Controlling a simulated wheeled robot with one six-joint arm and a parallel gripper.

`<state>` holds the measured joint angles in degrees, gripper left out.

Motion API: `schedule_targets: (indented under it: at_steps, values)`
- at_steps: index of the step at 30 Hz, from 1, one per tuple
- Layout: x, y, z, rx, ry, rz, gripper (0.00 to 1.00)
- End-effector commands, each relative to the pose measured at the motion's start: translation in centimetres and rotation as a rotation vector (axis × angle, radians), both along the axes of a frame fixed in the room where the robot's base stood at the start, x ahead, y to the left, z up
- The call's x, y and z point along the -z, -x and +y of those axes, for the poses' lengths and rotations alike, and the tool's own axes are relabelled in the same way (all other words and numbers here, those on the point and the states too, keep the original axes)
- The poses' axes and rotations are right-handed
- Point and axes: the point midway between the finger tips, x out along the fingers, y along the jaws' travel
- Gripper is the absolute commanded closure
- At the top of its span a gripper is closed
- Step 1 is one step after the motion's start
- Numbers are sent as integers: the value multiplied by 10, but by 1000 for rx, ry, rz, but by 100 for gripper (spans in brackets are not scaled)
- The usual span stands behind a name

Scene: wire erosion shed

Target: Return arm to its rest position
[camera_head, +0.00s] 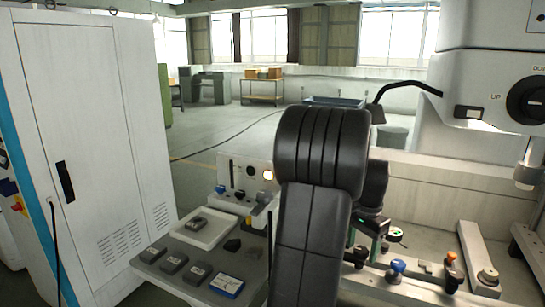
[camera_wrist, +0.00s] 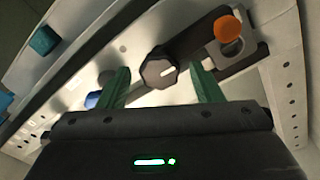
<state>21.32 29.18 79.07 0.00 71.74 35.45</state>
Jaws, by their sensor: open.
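My gripper (camera_wrist: 162,82) is open in the wrist view, with its two green fingers apart. A dark faceted knob (camera_wrist: 157,70) shows between and beyond the fingertips; I cannot tell how near it is. In the head view my black arm fills the middle and hides much of what is behind it. Part of my gripper (camera_head: 371,228) shows just right of the arm, above a pale metal rail. No object is held between the fingers.
A grey table (camera_head: 257,268) left of my arm holds a white tray (camera_head: 203,230) and several dark blocks. Blue (camera_head: 397,267) and orange-topped (camera_head: 451,258) knobs stand on the rail at right. A white cabinet (camera_head: 88,140) is at left, a machine head (camera_head: 493,85) at right.

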Motion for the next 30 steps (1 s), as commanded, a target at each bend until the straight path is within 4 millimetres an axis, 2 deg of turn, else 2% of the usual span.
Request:
schedule_targets:
  at_steps: [11, 16, 20, 30]
  values:
    - [0, 0, 0, 10, 0, 0, 41]
    - [-8, 0, 0, 0, 0, -1, 41]
    - [-27, -1, 0, -1, 2, -5, 41]
    - [-95, -1, 0, 0, 1, -3, 41]
